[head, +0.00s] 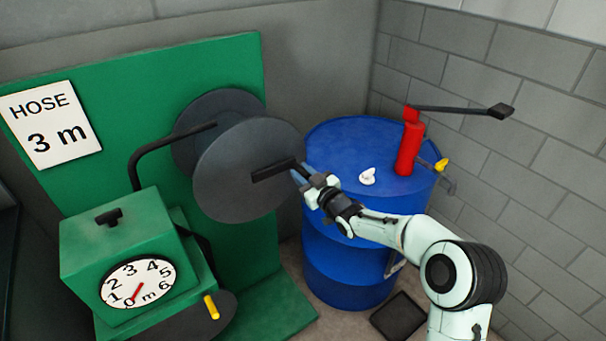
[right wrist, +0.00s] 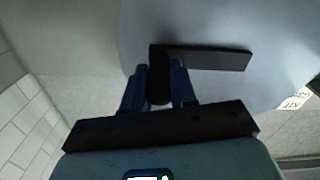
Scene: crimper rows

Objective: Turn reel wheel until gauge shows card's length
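The reel has two dark grey discs (head: 235,195) in front of a green panel. A black bar (head: 268,171) lies across the front disc; it also shows in the right wrist view (right wrist: 210,58). A dark handle (right wrist: 160,88) stands out at the bar's end. My right gripper (head: 298,174) is at that end, its blue fingers (right wrist: 160,92) on both sides of the handle, with no clear gap. The gauge (head: 138,284) on a green box has a red needle pointing at about 0 m. The card (head: 50,124) reads "HOSE 3 m". My left gripper is not in view.
A blue drum (head: 345,265) stands behind my right arm, carrying a red cylinder (head: 409,149) with a black lever and a small white object (head: 367,176). A yellow knob (head: 211,307) sits on a dark disc below the gauge box. A grey block wall closes the right side.

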